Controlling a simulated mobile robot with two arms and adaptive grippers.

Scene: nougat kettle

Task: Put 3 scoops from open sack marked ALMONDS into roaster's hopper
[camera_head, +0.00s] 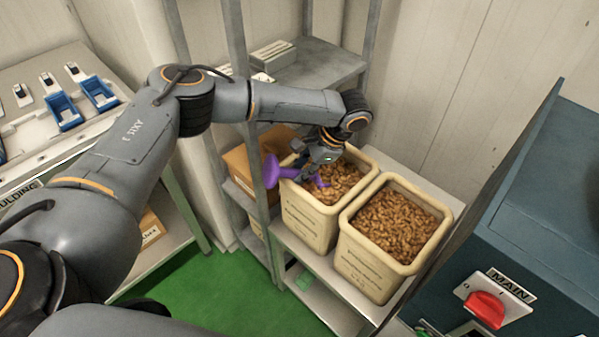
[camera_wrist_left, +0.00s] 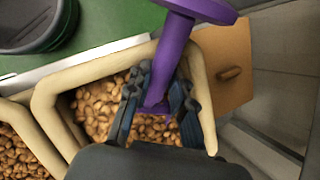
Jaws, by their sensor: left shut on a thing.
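My left gripper (camera_head: 320,160) is shut on a purple scoop (camera_head: 285,173), over the left cream bin (camera_head: 308,220). The bin is open and holds brown nuts. The scoop's flared end sticks out over the bin's left rim, and a small purple part (camera_head: 322,182) shows against the nuts. In the left wrist view the scoop's shaft (camera_wrist_left: 173,45) runs between the fingers; its lower end is largely hidden by the gripper. A second cream bin (camera_head: 368,265) of brown nuts stands to the right. The print on both bins is too small to read. My right gripper is out of view.
The bins stand on a grey shelf (camera_head: 405,165) beside metal rack posts (camera_head: 240,90). A cardboard box (camera_head: 238,170) is just left of the bins. A blue machine with a red MAIN switch (camera_head: 485,308) stands at right. Green floor (camera_head: 215,290) is clear below.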

